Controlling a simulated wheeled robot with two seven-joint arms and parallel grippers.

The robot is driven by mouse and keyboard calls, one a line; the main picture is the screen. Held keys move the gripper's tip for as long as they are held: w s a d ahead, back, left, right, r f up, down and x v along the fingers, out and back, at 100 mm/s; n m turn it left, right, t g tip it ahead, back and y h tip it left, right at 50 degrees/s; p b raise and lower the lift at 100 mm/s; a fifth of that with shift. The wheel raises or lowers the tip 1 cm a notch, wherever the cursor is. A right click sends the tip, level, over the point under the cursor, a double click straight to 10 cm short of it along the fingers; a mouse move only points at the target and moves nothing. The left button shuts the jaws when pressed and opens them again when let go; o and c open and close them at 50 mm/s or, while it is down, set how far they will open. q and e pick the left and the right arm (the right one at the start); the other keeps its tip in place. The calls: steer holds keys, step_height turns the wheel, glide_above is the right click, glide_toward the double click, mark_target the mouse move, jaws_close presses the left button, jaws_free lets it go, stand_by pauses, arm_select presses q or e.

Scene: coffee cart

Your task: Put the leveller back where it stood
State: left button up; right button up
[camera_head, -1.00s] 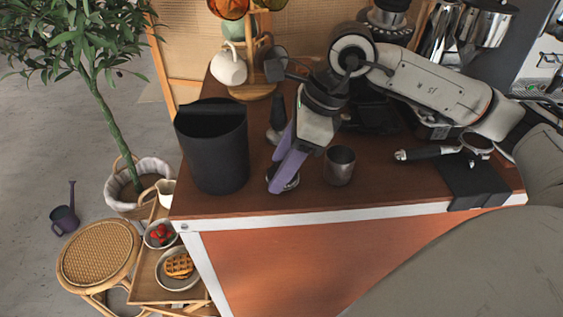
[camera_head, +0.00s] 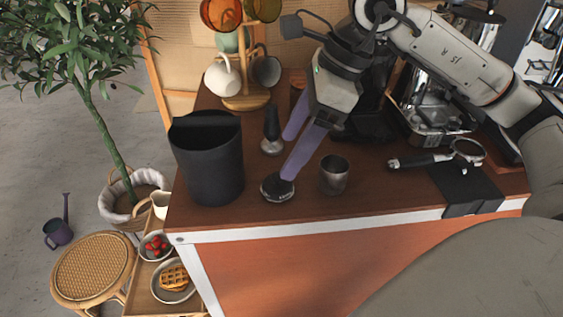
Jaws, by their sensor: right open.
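The leveller (camera_head: 277,189) is a low black disc with a pale band and lettering. It sits flat on the brown cart top near the front edge, between the black bin and the metal cup. My right gripper (camera_head: 288,156) has two purple fingers spread wide apart. The nearer fingertip is just above or beside the leveller's top; I cannot tell if it touches. The farther fingertip is close to the tamper (camera_head: 271,136), which stands upright behind the leveller. My left gripper is out of view.
A black bin (camera_head: 211,165) stands to the left and a small metal cup (camera_head: 334,174) to the right. A portafilter (camera_head: 432,159) lies by a black mat (camera_head: 466,187) at the right. A mug tree with mugs (camera_head: 246,102) stands behind. The cart's front edge is close.

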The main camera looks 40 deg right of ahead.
steer(key=shift+v, duration=2)
